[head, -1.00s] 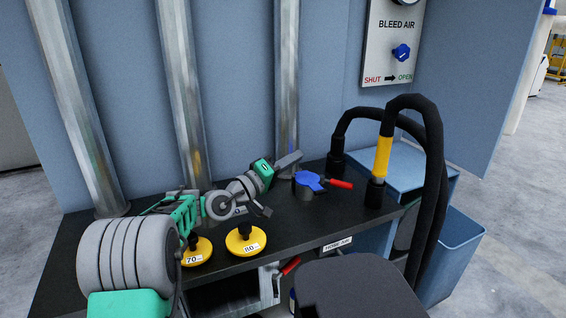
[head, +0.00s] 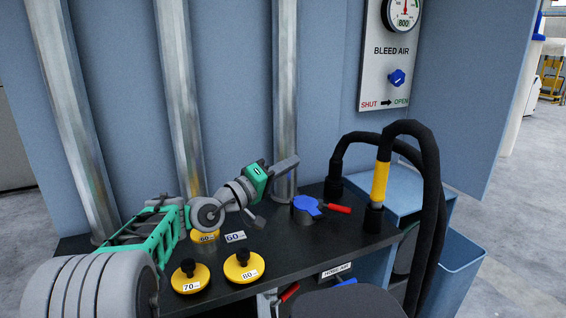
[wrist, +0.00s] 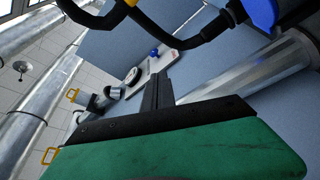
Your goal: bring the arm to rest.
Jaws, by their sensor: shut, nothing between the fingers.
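My gripper (head: 285,167) is in the head view, a green block with grey fingers pointing right, in front of the right-hand metal pipe and above the black bench. The fingers are together with nothing between them. In the wrist view the shut fingers (wrist: 157,92) point up from the green gripper body, toward the bleed air panel (wrist: 152,69) in the distance. My arm reaches in from the lower left of the head view, over the bench's left part, and hides some of the bench top.
Yellow knobbed discs marked 60 (head: 205,237), 70 (head: 190,277) and 80 (head: 243,266) sit on the black bench (head: 300,240). Right of my gripper are a blue valve with red handle (head: 307,206) and a black hose with yellow band (head: 380,181). Metal pipes (head: 181,100) stand behind.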

